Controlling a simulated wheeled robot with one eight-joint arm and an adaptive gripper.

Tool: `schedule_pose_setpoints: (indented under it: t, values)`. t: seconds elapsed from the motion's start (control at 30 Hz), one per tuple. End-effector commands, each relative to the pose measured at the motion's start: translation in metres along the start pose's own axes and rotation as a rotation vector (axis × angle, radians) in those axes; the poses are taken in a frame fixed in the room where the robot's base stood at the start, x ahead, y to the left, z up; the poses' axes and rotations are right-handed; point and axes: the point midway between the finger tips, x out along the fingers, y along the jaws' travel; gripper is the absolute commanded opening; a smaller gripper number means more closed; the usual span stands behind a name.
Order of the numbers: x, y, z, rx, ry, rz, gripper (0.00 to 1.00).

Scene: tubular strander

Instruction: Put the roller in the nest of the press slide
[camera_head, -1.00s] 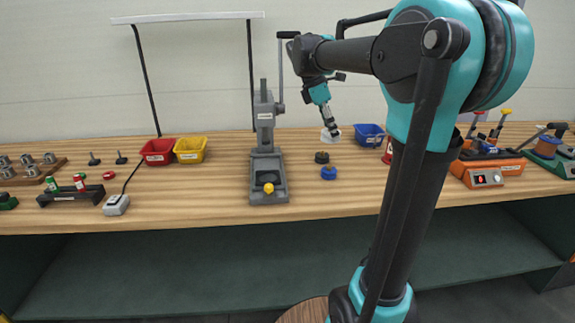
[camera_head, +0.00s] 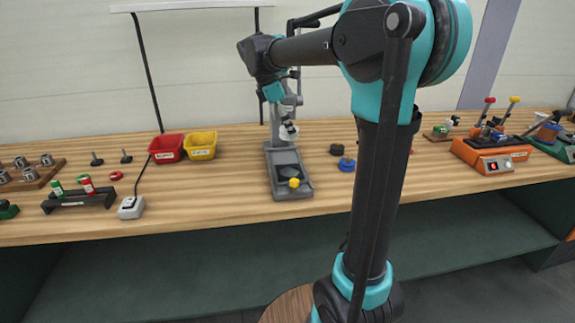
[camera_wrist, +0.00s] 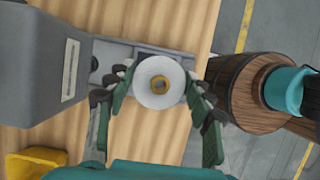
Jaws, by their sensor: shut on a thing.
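The roller (camera_wrist: 148,96) is a white disc with a brass-coloured ring in its centre. My gripper (camera_wrist: 159,82) is shut on it, with one finger on each side. In the head view the white roller (camera_head: 288,133) shows at the tip of my gripper (camera_head: 287,126), in front of the grey press (camera_head: 274,146) and above its base. The roller is apart from the slide. The nest is hidden behind the roller in the wrist view.
The press head (camera_wrist: 45,65) stands close on the left in the wrist view. Red (camera_head: 166,148) and yellow (camera_head: 201,145) bins stand left of the press. A black knob (camera_head: 337,149) and a blue one (camera_head: 346,164) lie to its right. Bench between is clear.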

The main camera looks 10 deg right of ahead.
Motion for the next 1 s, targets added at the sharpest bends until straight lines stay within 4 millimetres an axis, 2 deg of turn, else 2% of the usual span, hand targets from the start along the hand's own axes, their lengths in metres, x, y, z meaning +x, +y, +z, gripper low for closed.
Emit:
schedule_pose_setpoints:
  t: [0.2,0.4,0.63,0.83,1.0]
  values:
    - [0.048,0.0,-0.02,0.0,0.0,0.0,0.01]
    - [0.08,0.001,-0.033,0.0,0.0,0.0,0.01]
    - [0.096,0.0,-0.039,0.0,0.0,0.0,0.01]
    - [0.119,0.0,-0.049,0.0,0.0,0.0,0.01]
    - [0.126,0.0,-0.052,0.0,0.0,0.0,0.01]
